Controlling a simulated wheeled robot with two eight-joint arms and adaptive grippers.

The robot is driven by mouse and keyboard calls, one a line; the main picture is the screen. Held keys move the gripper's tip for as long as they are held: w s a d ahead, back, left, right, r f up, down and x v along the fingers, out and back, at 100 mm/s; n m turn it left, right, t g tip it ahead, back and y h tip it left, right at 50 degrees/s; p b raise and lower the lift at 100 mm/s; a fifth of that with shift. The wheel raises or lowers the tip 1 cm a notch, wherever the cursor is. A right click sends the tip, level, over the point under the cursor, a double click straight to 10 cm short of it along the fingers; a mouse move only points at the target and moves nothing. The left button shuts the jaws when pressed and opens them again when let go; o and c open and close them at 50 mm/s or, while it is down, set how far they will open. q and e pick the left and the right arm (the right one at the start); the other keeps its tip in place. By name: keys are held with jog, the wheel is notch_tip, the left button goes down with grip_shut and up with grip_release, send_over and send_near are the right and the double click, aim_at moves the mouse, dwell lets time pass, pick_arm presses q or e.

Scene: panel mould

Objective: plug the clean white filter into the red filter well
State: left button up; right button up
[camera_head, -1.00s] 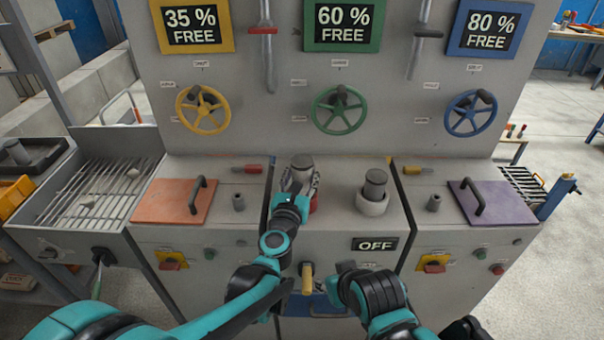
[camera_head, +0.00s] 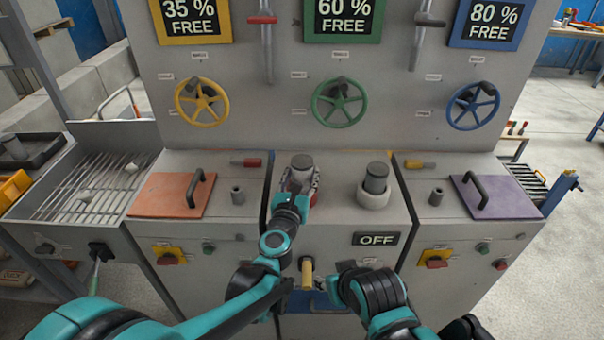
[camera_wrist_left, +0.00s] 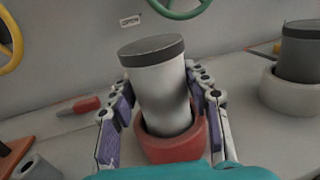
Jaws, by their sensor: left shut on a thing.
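The white filter (camera_wrist_left: 160,92), a cylinder with a dark grey cap, stands with its lower end inside the rim of the red filter well (camera_wrist_left: 172,147). In the left wrist view it leans to the left, and its bottom is hidden by the well's wall. My left gripper (camera_wrist_left: 160,105) is shut on it, one finger on each side. In the head view, my left gripper (camera_head: 300,185) covers most of the filter (camera_head: 302,162) and the red well (camera_head: 293,200). My right arm shows at the lower middle, but its gripper cannot be made out.
A grey filter (camera_head: 376,178) sits in a pale well (camera_head: 373,199) to the right. An orange lid (camera_head: 165,197) and a purple lid (camera_head: 497,197) flank the middle panel. A yellow handle (camera_head: 307,275) sticks out in front. A grill rack (camera_head: 100,185) is at left.

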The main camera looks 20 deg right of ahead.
pick_arm(q)
jog(key=shift+f+b, duration=0.85)
jog(key=shift+f, duration=0.25)
jog(key=o, duration=1.3)
jog(key=shift+o, duration=0.2)
jog(key=v, duration=1.2)
